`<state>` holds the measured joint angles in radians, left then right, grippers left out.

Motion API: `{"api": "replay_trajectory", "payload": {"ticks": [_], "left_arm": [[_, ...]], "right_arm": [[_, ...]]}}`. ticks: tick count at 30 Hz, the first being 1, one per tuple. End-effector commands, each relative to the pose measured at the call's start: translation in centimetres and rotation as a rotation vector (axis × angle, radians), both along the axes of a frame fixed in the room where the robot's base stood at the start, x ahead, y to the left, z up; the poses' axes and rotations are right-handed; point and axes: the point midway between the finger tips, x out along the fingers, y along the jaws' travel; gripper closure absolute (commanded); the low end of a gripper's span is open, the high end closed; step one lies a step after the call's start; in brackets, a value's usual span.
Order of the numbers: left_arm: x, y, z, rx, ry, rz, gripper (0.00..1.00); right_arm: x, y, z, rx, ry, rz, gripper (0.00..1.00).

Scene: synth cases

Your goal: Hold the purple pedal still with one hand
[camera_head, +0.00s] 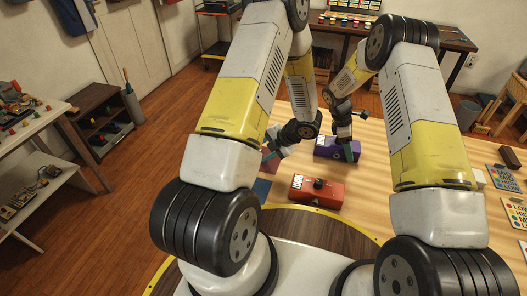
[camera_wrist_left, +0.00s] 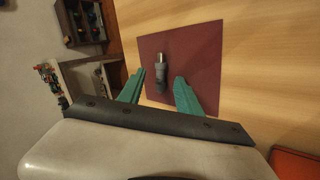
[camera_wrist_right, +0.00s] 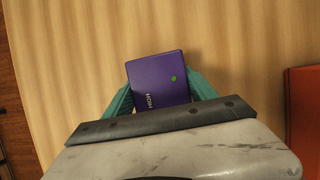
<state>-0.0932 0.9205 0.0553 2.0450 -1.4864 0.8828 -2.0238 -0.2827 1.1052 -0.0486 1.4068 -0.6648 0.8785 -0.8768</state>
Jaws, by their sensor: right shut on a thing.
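The purple pedal (camera_head: 326,148) lies on the wooden table (camera_head: 385,190), beyond the red pedal in the head view. My right gripper (camera_head: 345,152) is shut on the purple pedal. In the right wrist view the purple pedal (camera_wrist_right: 158,80), with a green dot and white lettering, sits between the teal fingers of the right gripper (camera_wrist_right: 160,98). My left gripper (camera_wrist_left: 160,88) is open and empty. Its teal fingers are apart above a dark red mat (camera_wrist_left: 205,55), on which a small grey cylinder with a silver end (camera_wrist_left: 161,72) lies. In the head view the left arm mostly hides that mat.
A red pedal (camera_head: 316,192) with a black knob stands near the table's front edge. A blue mat (camera_head: 261,189) lies left of it. Printed cards (camera_head: 508,180) lie at the right. A dark shelf (camera_head: 103,115) stands on the floor at the left.

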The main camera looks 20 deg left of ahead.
Motion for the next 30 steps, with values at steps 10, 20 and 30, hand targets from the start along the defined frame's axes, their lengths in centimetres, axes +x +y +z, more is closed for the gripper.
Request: {"api": "replay_trajectory", "payload": {"ticks": [10, 20, 30], "left_arm": [[-0.1, -1.3, 1.6, -0.001, -0.004, -0.002, 0.59], [-1.1, -5.5, 6.9, -0.001, -0.003, -0.002, 0.59], [-1.6, -7.4, 9.3, 0.000, 0.001, -0.001, 0.59]], "right_arm": [[0.0, 0.0, 0.0, 0.000, 0.000, 0.000, 0.91], [0.0, 0.0, 0.0, 0.000, 0.000, 0.000, 0.91], [0.0, 0.0, 0.0, 0.000, 0.000, 0.000, 0.91]]}}
